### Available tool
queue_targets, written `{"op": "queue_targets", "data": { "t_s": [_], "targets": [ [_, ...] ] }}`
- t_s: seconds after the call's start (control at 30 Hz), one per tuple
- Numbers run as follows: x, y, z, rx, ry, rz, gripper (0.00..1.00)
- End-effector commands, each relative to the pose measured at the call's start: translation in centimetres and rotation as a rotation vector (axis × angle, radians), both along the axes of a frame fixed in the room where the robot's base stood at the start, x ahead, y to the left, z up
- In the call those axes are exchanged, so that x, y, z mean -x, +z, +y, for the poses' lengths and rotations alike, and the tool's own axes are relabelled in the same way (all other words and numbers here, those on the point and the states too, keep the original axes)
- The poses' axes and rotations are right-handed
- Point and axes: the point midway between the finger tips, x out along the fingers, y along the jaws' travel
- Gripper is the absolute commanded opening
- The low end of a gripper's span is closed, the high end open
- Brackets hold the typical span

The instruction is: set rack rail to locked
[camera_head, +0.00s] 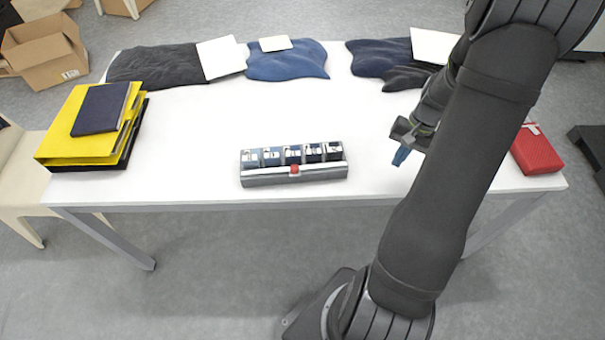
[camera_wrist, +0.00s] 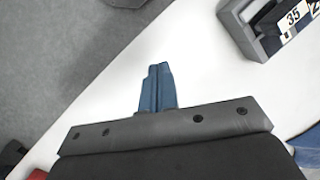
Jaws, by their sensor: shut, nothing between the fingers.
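The rack (camera_head: 295,176) is a grey tray near the front middle of the white table. It holds a row of several small blue and dark blocks (camera_head: 292,155) with white labels. A red knob (camera_head: 294,169) sits at the middle of its front rail. My gripper (camera_head: 401,157) is above the table to the right of the rack, apart from it, with its blue fingers shut and empty. In the wrist view the shut fingers (camera_wrist: 157,88) show, and one end of the rack (camera_wrist: 262,38) is at the top right with a label reading 35. The red knob is out of the wrist view.
Yellow binders with a dark book (camera_head: 100,110) are at the left. Folded dark and blue cloths (camera_head: 285,63) with white cards lie along the back. A red case (camera_head: 537,152) is at the right, beyond my arm. The table between rack and gripper is clear.

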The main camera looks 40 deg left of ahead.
Motion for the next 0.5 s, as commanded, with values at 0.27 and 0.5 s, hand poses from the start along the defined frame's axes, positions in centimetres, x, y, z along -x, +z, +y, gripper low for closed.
{"op": "queue_targets", "data": {
  "t_s": [0.27, 0.5],
  "targets": [
    [12.0, -5.5, -0.9, 0.196, -0.905, 0.696, 0.0],
    [17.5, -5.3, 0.9, 0.54, -1.549, 1.352, 0.0]
  ]
}}
